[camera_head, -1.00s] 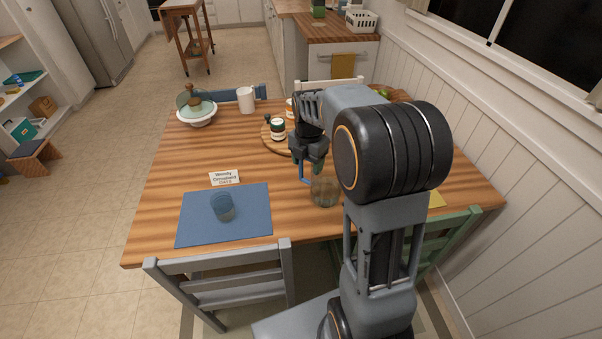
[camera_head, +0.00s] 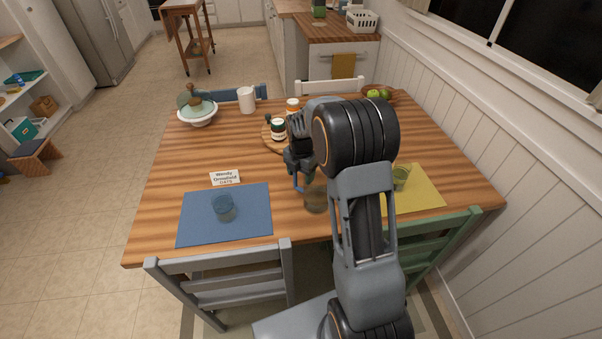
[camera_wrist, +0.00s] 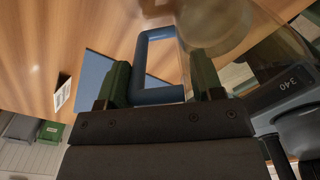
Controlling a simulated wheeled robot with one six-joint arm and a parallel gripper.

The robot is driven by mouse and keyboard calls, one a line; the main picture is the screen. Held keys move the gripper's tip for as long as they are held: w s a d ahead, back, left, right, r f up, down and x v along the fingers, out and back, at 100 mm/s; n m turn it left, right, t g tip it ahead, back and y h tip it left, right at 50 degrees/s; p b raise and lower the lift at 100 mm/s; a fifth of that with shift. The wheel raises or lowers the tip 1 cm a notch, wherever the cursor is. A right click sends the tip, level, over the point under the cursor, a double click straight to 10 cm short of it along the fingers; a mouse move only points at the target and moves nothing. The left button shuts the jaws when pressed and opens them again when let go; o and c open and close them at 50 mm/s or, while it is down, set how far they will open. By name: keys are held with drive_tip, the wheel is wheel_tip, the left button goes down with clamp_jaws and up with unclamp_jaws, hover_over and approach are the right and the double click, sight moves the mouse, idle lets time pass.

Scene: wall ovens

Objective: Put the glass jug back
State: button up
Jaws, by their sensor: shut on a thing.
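The glass jug (camera_head: 315,199) is clear with a blue handle. In the head view it is near the front middle of the wooden table, partly hidden by my arm. My gripper (camera_head: 297,168) is at its handle side, largely hidden by my own links. In the wrist view the blue handle (camera_wrist: 155,95) passes between the dark green fingers of my gripper (camera_wrist: 160,82), which is shut on it. The jug's clear body (camera_wrist: 222,28) is beside the fingers at the upper right. I cannot tell whether its base touches the table.
A blue mat (camera_head: 195,229) with a blue glass (camera_head: 224,208) and a name card (camera_head: 224,178) are at left. A yellow mat (camera_head: 425,200) with a green glass (camera_head: 401,178) is at right. A round board with jars (camera_head: 278,129) stands behind my gripper. Chairs line the front edge.

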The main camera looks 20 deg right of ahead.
idle(0.3)
drive_tip(key=o, duration=1.6)
drive_tip(key=shift+f, duration=0.15)
